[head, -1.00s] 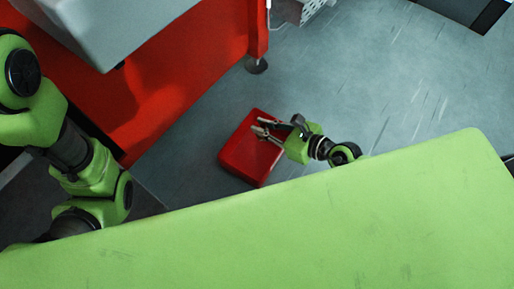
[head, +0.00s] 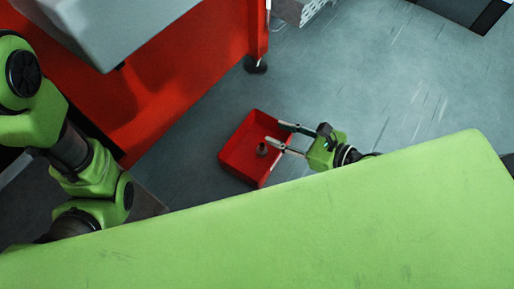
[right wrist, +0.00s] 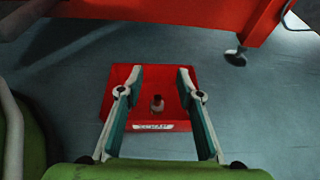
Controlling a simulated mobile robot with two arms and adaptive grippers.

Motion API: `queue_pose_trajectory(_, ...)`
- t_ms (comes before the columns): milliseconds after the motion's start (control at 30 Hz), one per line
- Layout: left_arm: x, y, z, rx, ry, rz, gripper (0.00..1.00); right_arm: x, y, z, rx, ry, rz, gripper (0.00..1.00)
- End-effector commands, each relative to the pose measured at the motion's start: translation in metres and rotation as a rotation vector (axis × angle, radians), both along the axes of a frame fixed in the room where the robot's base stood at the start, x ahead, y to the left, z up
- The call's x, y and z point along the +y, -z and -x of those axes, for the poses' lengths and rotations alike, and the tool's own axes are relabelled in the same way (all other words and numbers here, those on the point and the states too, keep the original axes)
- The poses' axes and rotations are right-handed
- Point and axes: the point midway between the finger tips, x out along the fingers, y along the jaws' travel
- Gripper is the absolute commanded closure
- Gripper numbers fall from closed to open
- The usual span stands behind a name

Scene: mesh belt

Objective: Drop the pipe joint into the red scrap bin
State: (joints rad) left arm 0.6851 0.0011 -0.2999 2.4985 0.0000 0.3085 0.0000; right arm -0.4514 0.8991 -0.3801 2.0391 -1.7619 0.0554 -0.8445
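The red scrap bin (head: 233,157) stands on the floor in the middle of the head view. It also shows in the right wrist view (right wrist: 112,103), with a white label on its near wall. The pipe joint (head: 262,149), small and dark grey, is inside the bin; in the right wrist view (right wrist: 157,104) it shows between my fingers but beyond them. My right gripper (head: 279,135) is open and empty at the bin's right side, its fingertips over the rim. My left arm is at the left edge of the head view; its gripper is out of view.
A red machine frame (head: 190,85) with a black foot (head: 256,66) stands behind and left of the bin. A grey box-like housing (head: 110,25) sits above it. The grey floor (head: 370,85) to the right is clear.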

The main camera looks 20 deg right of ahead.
Motion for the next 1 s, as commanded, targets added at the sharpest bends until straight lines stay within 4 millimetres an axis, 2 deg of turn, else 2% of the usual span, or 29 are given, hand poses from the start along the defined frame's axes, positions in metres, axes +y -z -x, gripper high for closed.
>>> queue_pose_trajectory(500, 0.0, 0.0, 0.0, 0.0, 0.0, -0.001, 0.86, -0.03, -0.015, 0.034, 0.007, 0.005, 0.009, 0.67)
queue_pose_trajectory(1000, 0.0, 0.0, 0.0, 0.001, -0.001, -0.001, 0.86, -0.032, -0.018, 0.037, 0.005, 0.006, 0.003, 0.67)
